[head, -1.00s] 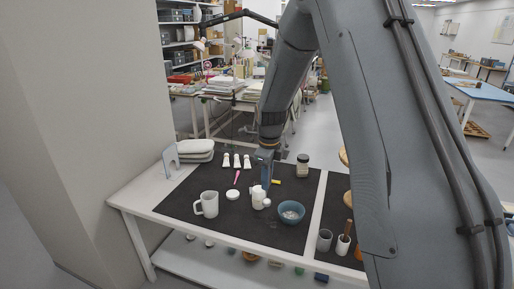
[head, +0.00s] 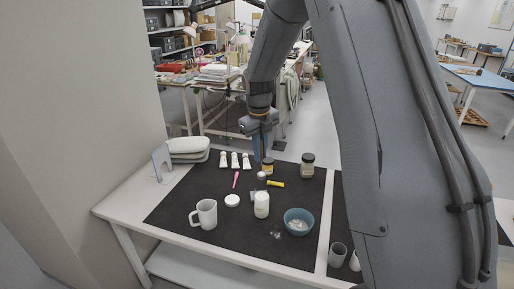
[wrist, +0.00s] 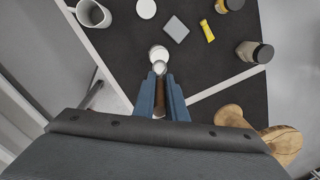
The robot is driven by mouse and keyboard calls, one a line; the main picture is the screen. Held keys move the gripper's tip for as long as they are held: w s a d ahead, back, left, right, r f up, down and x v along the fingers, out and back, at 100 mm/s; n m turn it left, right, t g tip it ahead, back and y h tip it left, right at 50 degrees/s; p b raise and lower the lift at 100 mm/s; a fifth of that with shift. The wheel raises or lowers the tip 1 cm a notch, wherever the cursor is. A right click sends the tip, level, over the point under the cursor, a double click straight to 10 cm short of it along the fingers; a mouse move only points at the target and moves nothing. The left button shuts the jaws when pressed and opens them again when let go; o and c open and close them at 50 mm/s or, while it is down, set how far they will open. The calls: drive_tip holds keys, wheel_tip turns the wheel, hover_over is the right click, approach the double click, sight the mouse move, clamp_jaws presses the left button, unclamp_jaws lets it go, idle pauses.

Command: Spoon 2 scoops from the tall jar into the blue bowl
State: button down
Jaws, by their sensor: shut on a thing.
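My gripper (wrist: 161,92) is shut on a brown handle (wrist: 158,104), seemingly a spoon's, with a small pale round end (wrist: 159,68) past the fingertips. In the head view my gripper (head: 261,158) is raised above the far part of the mat. I cannot make out the bowl in the wrist view or whether the spoon is loaded.
A white mug (head: 205,214) and white lid (head: 232,201) are left of the jar. A dark-lidded jar (head: 307,166), yellow-labelled jar (head: 268,166) and yellow item (head: 276,184) are behind. A grey cup (head: 338,256) is near the front right. A pale patch (head: 277,235) marks the mat beside the bowl.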

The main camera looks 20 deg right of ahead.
drive_tip(key=shift+s+d+p, duration=1.6)
drive_tip(key=shift+s+d, duration=3.55)
drive_tip(key=shift+d, duration=0.1)
wheel_tip(320, 180, down, 14)
drive_tip(key=s+d+t+y+b, duration=0.1)
drive_tip(key=d+t+y+b, duration=0.1)
drive_tip(key=b, duration=0.3)
drive_tip(key=shift+s+d+r+y+b, duration=0.25)
drive_tip(key=shift+s+d+y+b, duration=0.1)
drive_tip(key=shift+y, duration=0.15)
drive_tip(key=b, duration=0.3)
drive_tip(key=shift+s+d+f+t+y+b, duration=0.2)
drive_tip(key=shift+d+t+y+b, duration=0.1)
drive_tip(key=shift+y, duration=0.1)
drive_tip(key=s+d+f+t+y+b, duration=0.3)
drive_tip(key=d+f+t+y+b, duration=0.2)
drive_tip(key=b, duration=0.7)
drive_tip(key=shift+s+d+m+y, duration=0.2)
drive_tip(key=shift+s+m+y, duration=0.2)
drive_tip(key=shift+y, duration=0.9)
